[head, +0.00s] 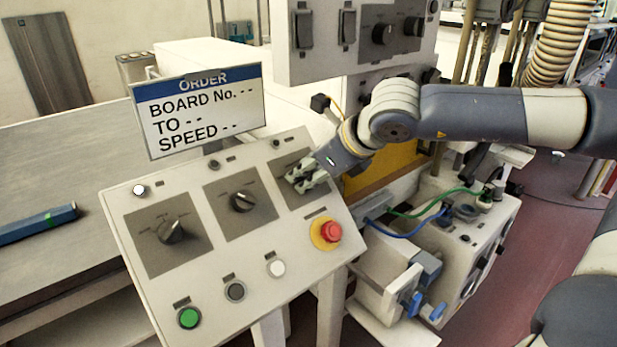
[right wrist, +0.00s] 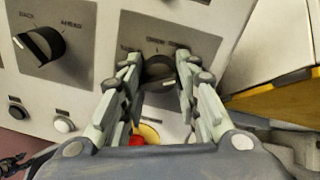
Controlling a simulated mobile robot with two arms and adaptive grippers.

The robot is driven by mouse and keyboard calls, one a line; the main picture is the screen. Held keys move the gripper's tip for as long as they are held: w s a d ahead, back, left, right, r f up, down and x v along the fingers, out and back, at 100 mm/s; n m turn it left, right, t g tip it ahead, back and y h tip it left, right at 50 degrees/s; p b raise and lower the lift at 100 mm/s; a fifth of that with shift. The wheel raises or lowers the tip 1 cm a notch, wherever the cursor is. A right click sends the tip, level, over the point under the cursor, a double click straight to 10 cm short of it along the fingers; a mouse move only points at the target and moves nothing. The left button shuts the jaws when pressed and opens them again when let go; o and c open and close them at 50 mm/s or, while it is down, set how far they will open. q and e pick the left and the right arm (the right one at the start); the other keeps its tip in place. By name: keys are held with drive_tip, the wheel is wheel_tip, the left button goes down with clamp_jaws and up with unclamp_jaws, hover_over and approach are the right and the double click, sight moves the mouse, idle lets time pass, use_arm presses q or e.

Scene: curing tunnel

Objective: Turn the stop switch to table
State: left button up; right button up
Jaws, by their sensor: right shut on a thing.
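My right gripper (head: 305,180) reaches in from the right over the rightmost of three rotary switches on the sloped control panel (head: 310,262). In the right wrist view my gripper (right wrist: 158,80) is shut around a black knob (right wrist: 159,68), one finger on each side. Printed words stand around this knob; they are partly hidden and too small to read surely. In the head view the fingers cover this knob. The middle knob (head: 242,202) and the left knob (head: 170,230) are free. My left gripper is not in view.
A red emergency button (head: 331,231) on a yellow ring sits just below the held switch. Green (head: 189,318), grey (head: 235,291) and white (head: 276,268) buttons line the panel's lower edge. An order sign (head: 198,110) stands behind the panel. A grey table (head: 60,170) lies left.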

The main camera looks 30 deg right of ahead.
drive_tip(key=o, duration=1.1)
drive_tip(key=shift+s+r, duration=0.35)
drive_tip(key=shift+r, duration=0.15)
drive_tip(key=shift+v, duration=5.4)
drive_tip(key=shift+f, duration=0.1)
